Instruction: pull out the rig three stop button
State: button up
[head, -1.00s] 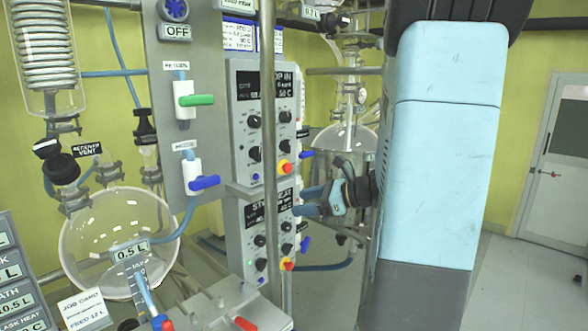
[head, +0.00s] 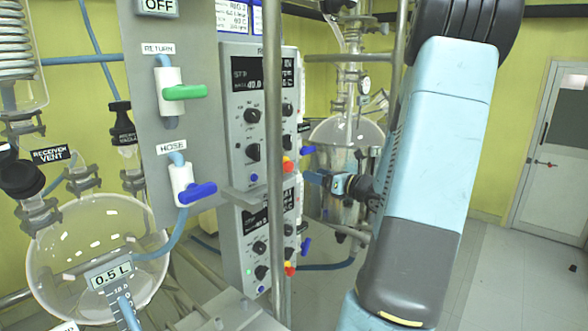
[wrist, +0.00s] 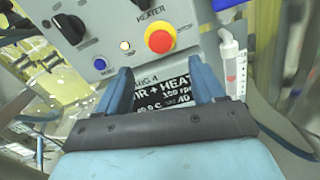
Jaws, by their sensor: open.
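A red stop button on a yellow collar (wrist: 160,38) sits on the upper control box (head: 250,200), labelled STOP in the wrist view. It also shows at that box's right edge in the head view (head: 288,164). The box's rig number is not readable. A label reading "RIG 4" (wrist: 150,82) shows below it in the wrist view, on the lower box. My gripper (wrist: 160,72) is open and empty, its blue fingers spread just below the button, one to each side. In the head view my gripper (head: 310,178) is right of the button, apart from it.
A second red-and-yellow button (head: 290,268) is on the lower box. A blue button (wrist: 100,63) and black knobs (wrist: 70,27) lie left of the stop button. A metal post (head: 274,120) stands before the boxes. A glass vessel (head: 345,132) stands behind my gripper.

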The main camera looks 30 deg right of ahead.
aim_at(291, 166)
jog(key=x, duration=0.9)
jog(key=shift+w, duration=0.25)
grip_shut()
dwell(0.4)
